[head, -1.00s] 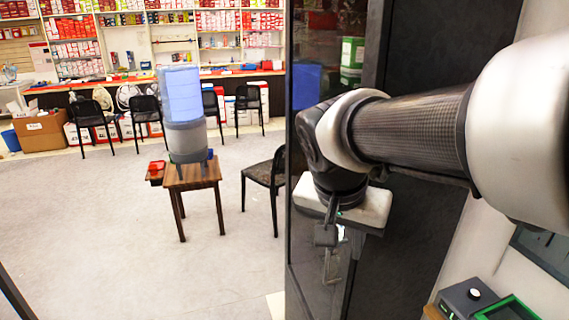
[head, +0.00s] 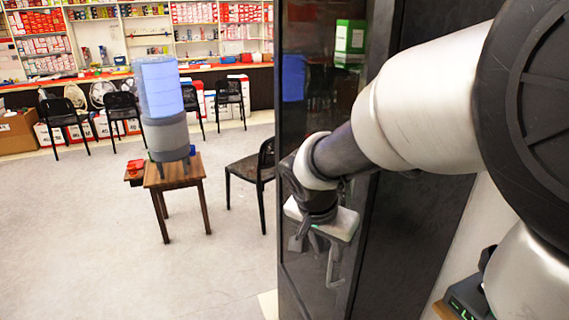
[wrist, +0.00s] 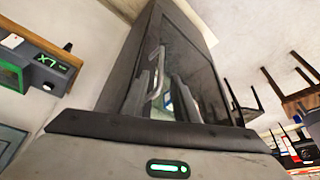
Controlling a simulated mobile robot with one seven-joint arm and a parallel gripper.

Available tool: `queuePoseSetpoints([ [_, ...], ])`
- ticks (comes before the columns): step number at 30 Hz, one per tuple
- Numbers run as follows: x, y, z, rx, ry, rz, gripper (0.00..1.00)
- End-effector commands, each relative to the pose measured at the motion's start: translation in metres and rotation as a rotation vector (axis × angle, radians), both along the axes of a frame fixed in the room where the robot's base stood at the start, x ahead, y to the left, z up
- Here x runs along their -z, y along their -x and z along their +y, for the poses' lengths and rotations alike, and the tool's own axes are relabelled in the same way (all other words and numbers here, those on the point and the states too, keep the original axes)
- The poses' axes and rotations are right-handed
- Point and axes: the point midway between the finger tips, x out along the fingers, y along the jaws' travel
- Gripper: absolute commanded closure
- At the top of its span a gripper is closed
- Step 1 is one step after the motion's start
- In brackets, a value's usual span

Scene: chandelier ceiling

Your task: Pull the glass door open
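The glass door (head: 311,112) is the dark, reflective front of a tall black cabinet (head: 408,215) and looks closed. Its pale bar handle (head: 333,268) shows low on the door, and in the wrist view the handle (wrist: 157,76) stands near the middle, in front of the glass. My gripper (head: 304,243) is in front of the door, just left of the handle in the head view. In the wrist view my gripper's (wrist: 160,96) grey fingers appear apart, with the handle beyond and between them. I see no clear contact with the handle.
A small wooden table (head: 172,174) with a water dispenser (head: 162,105) stands left of the cabinet. A black chair (head: 252,170) is close to the cabinet's left side. Open grey floor (head: 100,235) lies at front left. A device with a green display (head: 467,300) sits at lower right.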

Motion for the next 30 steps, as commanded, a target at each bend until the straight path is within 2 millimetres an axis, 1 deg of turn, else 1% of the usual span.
queuePoseSetpoints([
  [1,0.013,-0.002,-0.003,0.002,0.0,0.006,0.73],
  [3,0.027,-0.007,-0.007,0.002,0.0,0.006,0.73],
  [6,0.043,-0.012,-0.01,0.0,-0.001,0.006,0.73],
  [9,0.055,-0.017,-0.013,0.0,0.0,0.004,0.73],
  [12,0.063,-0.02,-0.015,-0.001,0.0,0.002,0.73],
  [15,0.066,-0.021,-0.016,-0.001,0.0,0.001,0.73],
  [23,0.067,-0.022,-0.017,-0.001,0.0,0.0,0.73],
  [24,0.067,-0.022,-0.017,-0.001,-0.001,0.0,0.76],
  [26,0.067,-0.022,-0.017,-0.001,-0.001,0.0,0.86],
  [28,0.067,-0.022,-0.017,-0.001,-0.001,0.0,0.98],
  [30,0.067,-0.022,-0.017,-0.001,-0.001,0.0,1.0],
])
